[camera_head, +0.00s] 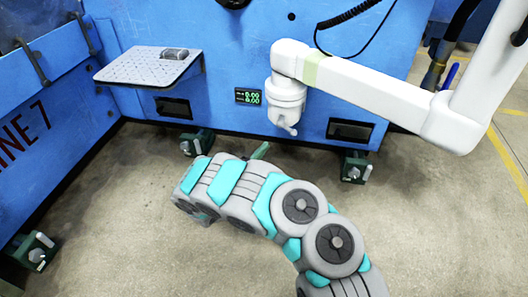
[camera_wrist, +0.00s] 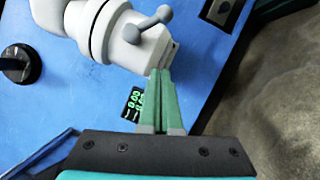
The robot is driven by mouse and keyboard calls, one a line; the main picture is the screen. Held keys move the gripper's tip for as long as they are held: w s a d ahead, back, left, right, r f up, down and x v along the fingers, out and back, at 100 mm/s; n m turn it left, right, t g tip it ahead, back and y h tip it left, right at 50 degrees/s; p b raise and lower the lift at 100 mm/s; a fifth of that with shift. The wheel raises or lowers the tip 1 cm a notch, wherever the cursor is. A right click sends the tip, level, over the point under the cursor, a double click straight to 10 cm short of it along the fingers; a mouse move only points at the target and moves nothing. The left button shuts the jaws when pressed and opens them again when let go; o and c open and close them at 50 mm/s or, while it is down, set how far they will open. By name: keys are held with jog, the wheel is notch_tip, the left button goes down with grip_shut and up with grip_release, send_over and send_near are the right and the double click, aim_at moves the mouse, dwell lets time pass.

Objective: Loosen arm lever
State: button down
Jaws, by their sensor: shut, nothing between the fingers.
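The arm lever (camera_wrist: 147,24) is a grey two-ended handle with rounded knobs, on the end of the white machine arm's joint in the wrist view. The white machine arm (camera_head: 375,92) reaches in from the right in the head view; its lever (camera_head: 289,129) shows small at the bottom of the hanging joint. My gripper (camera_wrist: 161,72) has green fingers, shut and empty. In the wrist view its tips appear just below the lever, close to the joint's end; I cannot tell whether they touch. In the head view only a green finger (camera_head: 261,150) shows beyond my wrist.
A blue machine (camera_head: 225,75) stands behind, with a small digital display (camera_head: 248,96) left of the joint. A grey perforated shelf (camera_head: 145,66) juts out at the left. A black knob (camera_wrist: 17,66) is at the left in the wrist view. The floor at the right is open.

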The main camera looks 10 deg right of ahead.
jog(key=w+d+r+b, duration=0.1)
jog(key=w+d+r, duration=0.1)
jog(key=d, duration=0.5)
jog(key=shift+w+d+r, duration=0.15)
jog(key=shift+w+d, duration=0.15)
jog(key=shift+w, duration=0.3)
jog(key=shift+a, duration=0.1)
